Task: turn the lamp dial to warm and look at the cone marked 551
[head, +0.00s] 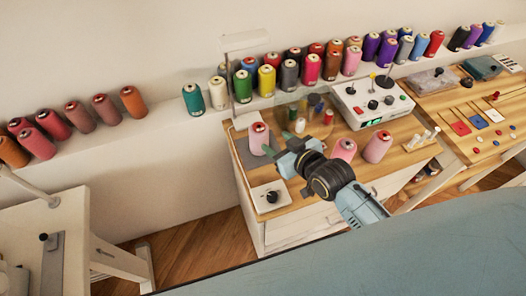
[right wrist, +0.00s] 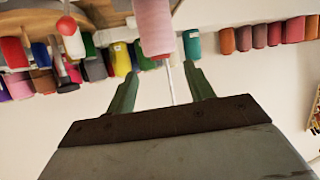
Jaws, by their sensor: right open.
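The lamp has a white head (head: 245,40) on a thin post above a table. A white box with a black dial (head: 271,196) sits at the table's front left corner; I cannot read its setting. A pink cone (head: 260,138) stands upright under the lamp, and two more pink cones (head: 344,150) (head: 378,147) stand to its right. I cannot read 551 on any. My right gripper (head: 277,144) is open, just right of the cone under the lamp. In the right wrist view a pink cone (right wrist: 153,28) shows beyond the open fingers (right wrist: 161,85). My left gripper is out of view.
A white control box (head: 370,102) with knobs stands at the table's back. Several coloured cones line the wall ledge (head: 165,118) behind. Small white pegs (head: 422,137) are at the table's right. Another wooden table (head: 440,90) adjoins on the right.

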